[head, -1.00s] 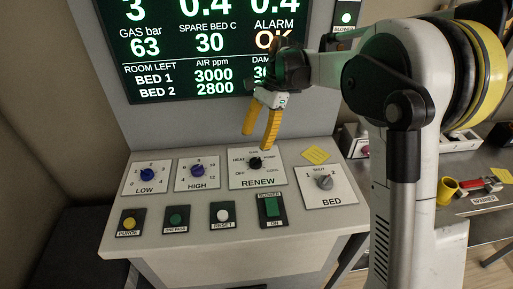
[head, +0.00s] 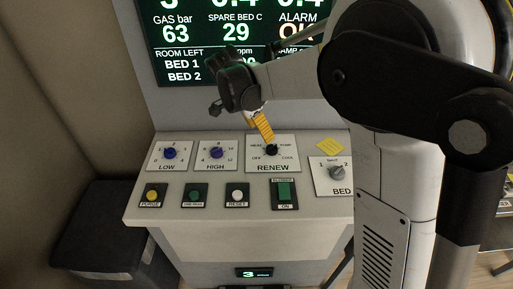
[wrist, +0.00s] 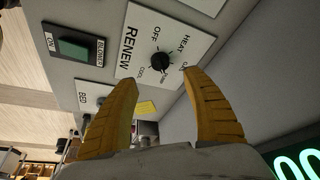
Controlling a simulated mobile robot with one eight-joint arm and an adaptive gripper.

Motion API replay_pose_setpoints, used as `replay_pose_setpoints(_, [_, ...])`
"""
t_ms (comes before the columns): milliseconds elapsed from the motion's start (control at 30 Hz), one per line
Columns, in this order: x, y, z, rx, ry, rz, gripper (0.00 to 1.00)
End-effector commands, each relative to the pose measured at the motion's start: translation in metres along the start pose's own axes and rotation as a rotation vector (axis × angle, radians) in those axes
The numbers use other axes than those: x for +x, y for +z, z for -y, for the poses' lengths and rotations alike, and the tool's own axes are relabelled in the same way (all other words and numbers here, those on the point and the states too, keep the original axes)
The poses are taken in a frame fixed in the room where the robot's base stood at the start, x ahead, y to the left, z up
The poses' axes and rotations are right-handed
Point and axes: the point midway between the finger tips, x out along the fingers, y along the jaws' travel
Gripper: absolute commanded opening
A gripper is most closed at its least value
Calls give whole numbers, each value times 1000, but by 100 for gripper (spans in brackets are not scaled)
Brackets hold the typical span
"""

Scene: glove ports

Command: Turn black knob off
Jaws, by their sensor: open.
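The black knob (head: 271,150) sits on the white RENEW plate (head: 272,168) of the sloped console. I cannot tell clearly which word the knob points to. In the wrist view the black knob (wrist: 162,62) shows beyond and between my two yellow fingertips, with nothing held. My gripper (head: 267,138) is open and close above the knob in the head view; my gripper (wrist: 163,80) shows spread fingers in the wrist view. Contact cannot be told.
A green BLOWER switch (head: 284,192) is below the knob, and the grey BED knob (head: 336,173) is to its right. Blue LOW (head: 169,153) and HIGH (head: 217,153) knobs are to its left. A display (head: 200,50) stands behind. A yellow note (head: 331,147) lies nearby.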

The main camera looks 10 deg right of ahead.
Motion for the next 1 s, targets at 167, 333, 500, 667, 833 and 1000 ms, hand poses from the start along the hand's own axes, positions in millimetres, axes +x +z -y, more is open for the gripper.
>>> replay_pose_setpoints(167, [25, 0, 0, 3, -1, -7, 57])
replay_pose_setpoints(333, [61, 0, 0, 3, -1, -6, 57])
replay_pose_setpoints(500, [90, 0, 0, 2, -1, -5, 57])
replay_pose_setpoints(667, [104, -1, 0, 1, -1, -5, 57])
replay_pose_setpoints(833, [107, -1, 0, 1, -1, -4, 57])
replay_pose_setpoints(1000, [106, -1, 0, 1, -1, -4, 56])
